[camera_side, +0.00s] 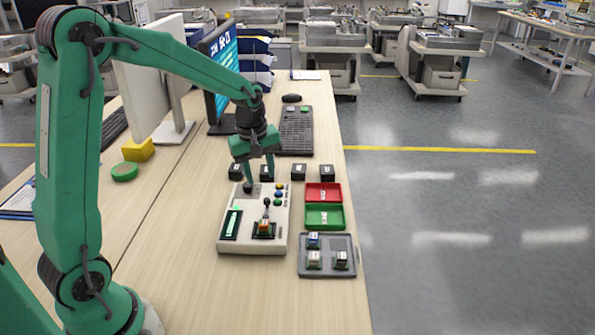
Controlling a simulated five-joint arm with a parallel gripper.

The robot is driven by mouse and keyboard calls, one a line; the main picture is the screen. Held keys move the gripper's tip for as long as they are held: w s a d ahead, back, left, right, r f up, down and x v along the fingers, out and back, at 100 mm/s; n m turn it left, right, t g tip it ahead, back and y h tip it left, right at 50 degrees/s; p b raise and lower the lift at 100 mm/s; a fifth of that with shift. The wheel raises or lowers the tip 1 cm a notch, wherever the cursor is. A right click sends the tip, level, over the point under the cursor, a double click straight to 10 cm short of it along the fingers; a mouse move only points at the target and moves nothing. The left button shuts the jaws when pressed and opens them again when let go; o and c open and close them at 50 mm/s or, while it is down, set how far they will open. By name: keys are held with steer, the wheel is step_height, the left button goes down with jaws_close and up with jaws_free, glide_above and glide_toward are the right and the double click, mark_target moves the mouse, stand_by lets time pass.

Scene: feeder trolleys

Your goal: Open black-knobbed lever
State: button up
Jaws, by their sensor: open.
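A pale box-shaped device (252,246) sits on the wooden table in front of my arm. A small lever with a black knob (267,202) stands near the middle of its top. Just in front of the lever, a small cube with an orange and white top (264,227) sits in a dark socket. My gripper (259,181) is open and points down over the back part of the device. It is behind the knob, and nothing shows between its fingers. Whether a fingertip touches the device is too small to tell.
Red (341,193) and green (341,216) trays lie right of the device. A grey tray (328,273) with small cubes is nearer. Several black cubes (326,173) stand behind, before a keyboard (296,130). A monitor (222,75) and green tape (124,172) are left. The near table is clear.

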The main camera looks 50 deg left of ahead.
mark_target(266, 198)
steer(key=shift+w+d+f, duration=0.1)
steer(key=shift+w+f, duration=0.05)
steer(key=shift+f, duration=1.15)
steer(key=shift+w+d+f, duration=0.1)
steer(key=shift+w+f, duration=0.1)
steer(key=shift+f, duration=1.05)
steer(key=shift+w+f, duration=0.15)
steer(key=shift+f, duration=1.15)
jaws_close()
